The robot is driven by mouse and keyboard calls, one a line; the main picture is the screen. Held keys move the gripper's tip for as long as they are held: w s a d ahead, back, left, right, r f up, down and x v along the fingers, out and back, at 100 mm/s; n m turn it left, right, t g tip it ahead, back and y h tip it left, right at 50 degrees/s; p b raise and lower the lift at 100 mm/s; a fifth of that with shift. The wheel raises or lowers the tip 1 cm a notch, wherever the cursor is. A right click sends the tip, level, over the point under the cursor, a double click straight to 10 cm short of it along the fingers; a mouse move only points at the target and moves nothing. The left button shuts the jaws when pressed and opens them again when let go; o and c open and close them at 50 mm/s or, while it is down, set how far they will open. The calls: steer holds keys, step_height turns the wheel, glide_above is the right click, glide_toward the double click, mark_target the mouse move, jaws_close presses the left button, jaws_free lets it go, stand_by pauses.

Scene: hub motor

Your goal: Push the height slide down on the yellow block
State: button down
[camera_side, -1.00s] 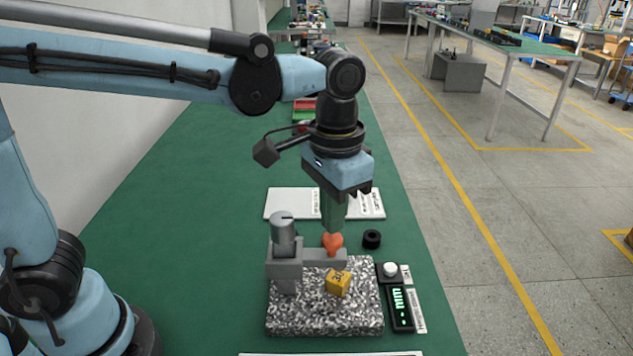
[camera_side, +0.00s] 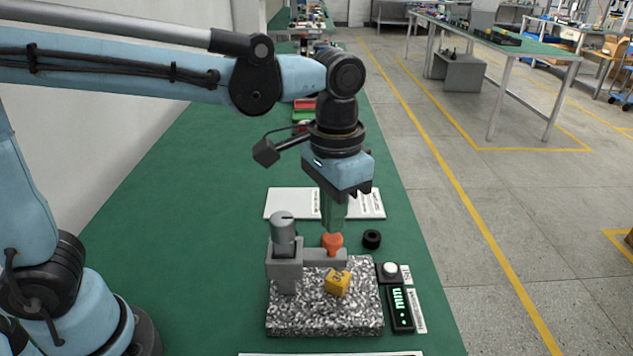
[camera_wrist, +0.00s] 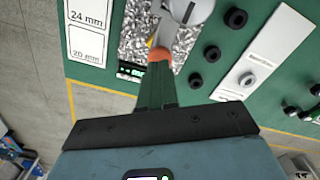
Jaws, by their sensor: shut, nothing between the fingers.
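My gripper (camera_side: 333,226) is shut and points straight down, with its green fingers closed together. Its tip is at the orange knob (camera_side: 332,243) on the arm of the grey height slide (camera_side: 322,256); I cannot tell whether they touch. In the wrist view the orange knob (camera_wrist: 159,56) shows just past the fingertips. The slide's grey column (camera_side: 284,240) stands on the left of a speckled granite plate (camera_side: 325,316). The yellow block (camera_side: 338,283) sits on the plate, in front of the slide arm. In the wrist view the yellow block is mostly hidden.
A black display (camera_side: 401,308) with green digits and a white button (camera_side: 390,269) lie right of the plate. A black ring (camera_side: 372,239) lies behind the plate's right side. A white board (camera_side: 290,203) lies further back. The green table is clear on the left.

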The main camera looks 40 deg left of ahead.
mark_target(332, 237)
steer(key=shift+f, duration=0.2)
steer(key=shift+f, duration=0.35)
steer(key=shift+f, duration=1.45)
steer(key=shift+r, duration=3.9)
steer(key=s+a+f+n+t, duration=0.1)
steer(key=s+a+f+t, duration=0.1)
steer(key=a, duration=0.5)
steer(key=s+a+f+n+t, duration=0.2)
steer(key=a+f+t, duration=0.2)
steer(key=a, duration=0.3)
steer(key=shift+a+f+t, duration=0.2)
steer(key=shift+a+t, duration=0.15)
steer(key=shift+t, duration=0.25)
